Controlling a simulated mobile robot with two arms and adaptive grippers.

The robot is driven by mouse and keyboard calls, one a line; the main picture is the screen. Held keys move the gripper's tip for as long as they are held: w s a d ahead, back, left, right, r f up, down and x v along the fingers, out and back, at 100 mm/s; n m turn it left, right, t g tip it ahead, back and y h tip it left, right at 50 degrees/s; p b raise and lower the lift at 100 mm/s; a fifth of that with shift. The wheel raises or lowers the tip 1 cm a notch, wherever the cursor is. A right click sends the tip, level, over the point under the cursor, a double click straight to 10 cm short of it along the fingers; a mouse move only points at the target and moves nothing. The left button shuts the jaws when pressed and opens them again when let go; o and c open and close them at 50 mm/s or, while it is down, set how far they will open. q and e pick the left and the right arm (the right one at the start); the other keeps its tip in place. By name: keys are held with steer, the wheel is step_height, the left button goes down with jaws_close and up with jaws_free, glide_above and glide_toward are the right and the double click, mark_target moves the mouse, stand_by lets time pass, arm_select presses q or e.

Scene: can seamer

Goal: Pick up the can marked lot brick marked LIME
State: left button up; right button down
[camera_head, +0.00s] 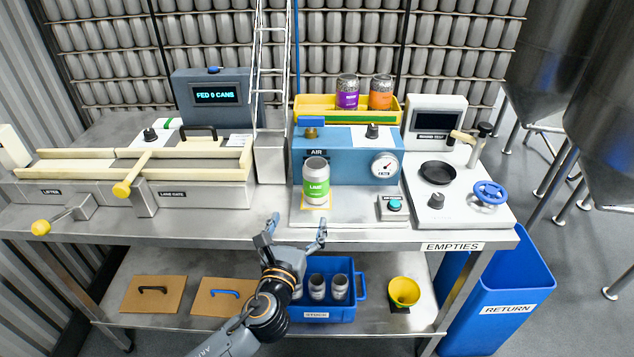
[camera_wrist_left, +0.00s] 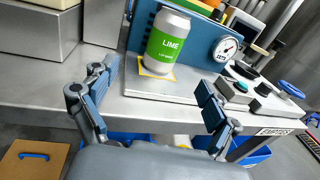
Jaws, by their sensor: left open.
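A silver can with a green label reading LIME (camera_head: 316,182) stands upright on a yellow-outlined square on the pale plate in front of the blue AIR unit. In the left wrist view the LIME can (camera_wrist_left: 166,42) stands ahead, between and beyond the fingers. I cannot make out a lot marking on it. My left gripper (camera_head: 293,236) is open and empty, in front of the bench edge and short of the can. In the left wrist view the open left gripper (camera_wrist_left: 150,105) has its fingers spread wide. My right gripper is not in view.
The blue AIR unit (camera_head: 345,155) stands close behind the can. A button box (camera_head: 393,207) sits to its right. A yellow tray (camera_head: 300,103) behind holds a purple can (camera_head: 347,92) and an orange can (camera_head: 381,92). A blue STOCK crate (camera_head: 322,314) with cans is on the lower shelf.

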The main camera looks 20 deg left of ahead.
mark_target(313, 191)
arm_select(q)
steer(key=shift+m, duration=0.3)
steer(key=w, duration=0.9)
steer(key=shift+a+r, duration=0.1)
steer(key=shift+a, duration=0.2)
steer(key=w, duration=0.5)
steer(key=shift+d+f, duration=0.15)
steer(key=shift+f, duration=0.15)
steer(key=shift+r, duration=0.1)
steer(key=c, duration=0.9)
